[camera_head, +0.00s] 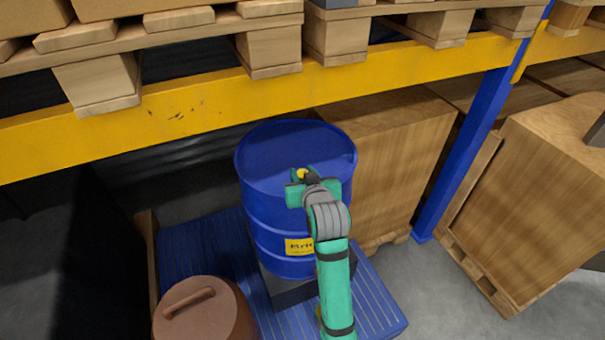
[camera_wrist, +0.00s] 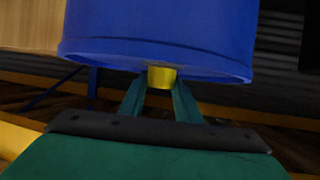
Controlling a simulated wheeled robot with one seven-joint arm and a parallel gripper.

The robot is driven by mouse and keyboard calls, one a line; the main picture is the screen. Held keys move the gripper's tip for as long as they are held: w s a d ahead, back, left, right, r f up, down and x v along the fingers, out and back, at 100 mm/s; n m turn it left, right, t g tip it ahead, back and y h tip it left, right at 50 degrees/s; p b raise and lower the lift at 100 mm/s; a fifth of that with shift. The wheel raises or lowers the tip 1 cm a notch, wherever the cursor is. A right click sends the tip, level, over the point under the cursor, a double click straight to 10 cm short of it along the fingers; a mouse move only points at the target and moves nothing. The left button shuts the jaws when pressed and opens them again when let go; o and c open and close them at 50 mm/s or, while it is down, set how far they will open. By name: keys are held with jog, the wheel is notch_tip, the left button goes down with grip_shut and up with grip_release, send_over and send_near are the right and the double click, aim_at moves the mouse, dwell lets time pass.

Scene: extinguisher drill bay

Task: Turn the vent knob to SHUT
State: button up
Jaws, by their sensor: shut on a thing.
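A blue drum (camera_head: 262,210) stands upright with a yellow label (camera_head: 298,246) on its side. A small yellow knob (camera_wrist: 161,76), which I take for the vent knob, shows at the drum in the wrist view. A bit of yellow (camera_head: 302,174) also shows at my gripper in the head view. My green gripper (camera_wrist: 160,92) has one finger on each side of the knob and is shut on it. In the head view my gripper (camera_head: 304,177) is over the drum's top. No SHUT mark is readable, so I cannot tell the knob's setting.
A blue slatted pallet (camera_head: 200,250) lies under the drum. A brown lidded container (camera_head: 205,315) stands at front left. Wooden crates (camera_head: 385,160) are close on the right, beside a blue rack post (camera_head: 465,150). A yellow beam (camera_head: 190,105) crosses behind and above.

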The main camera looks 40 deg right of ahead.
jog(key=n+y, duration=0.3)
jog(key=n+t+y, duration=0.1)
jog(key=n+y, duration=0.2)
jog(key=y, duration=0.1)
jog(key=shift+d+r, duration=0.1)
jog(key=shift+d, duration=0.1)
jog(key=n+g+y, duration=0.1)
jog(key=n+y, duration=0.2)
jog(key=n+g+y, duration=0.1)
jog(key=n+y, duration=0.2)
jog(key=y, duration=0.1)
jog(key=shift+a+n+g, duration=0.15)
jog(key=shift+n+g, duration=0.25)
jog(key=o, duration=1)
jog(key=shift+o, duration=0.2)
jog(key=v, duration=1)
jog(key=shift+s+d+r, duration=0.1)
jog(key=shift+s+d, duration=0.15)
jog(key=shift+d, duration=0.1)
jog(key=shift+w, duration=0.15)
